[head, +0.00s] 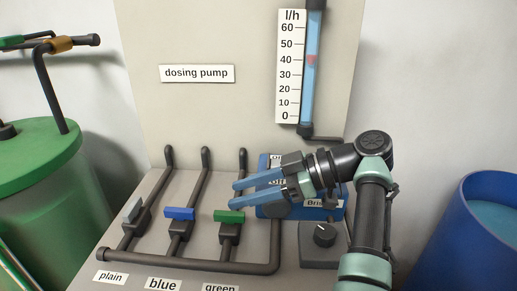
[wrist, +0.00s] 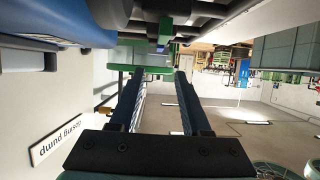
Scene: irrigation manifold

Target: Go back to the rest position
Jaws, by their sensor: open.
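My gripper (head: 237,195) is at the manifold with its two blue fingers apart, pointing left, and nothing shows between them. The lower fingertip appears just above the green valve handle (head: 229,217); I cannot tell whether they touch. The blue handle (head: 180,213) and the grey handle (head: 132,210) stand on parallel pipes to the left, clear of the fingers. In the wrist view the gripper (wrist: 160,74) also shows its fingers spread, with the dosing pump sign (wrist: 59,137) upside down.
A dark pipe (head: 190,265) runs along the manifold front. Behind my gripper is a blue pump housing (head: 262,165), partly hidden; a knob box (head: 320,250) sits below my arm. A green tank (head: 40,165) stands left, a blue barrel (head: 470,245) right. A flow tube (head: 313,80) rises behind.

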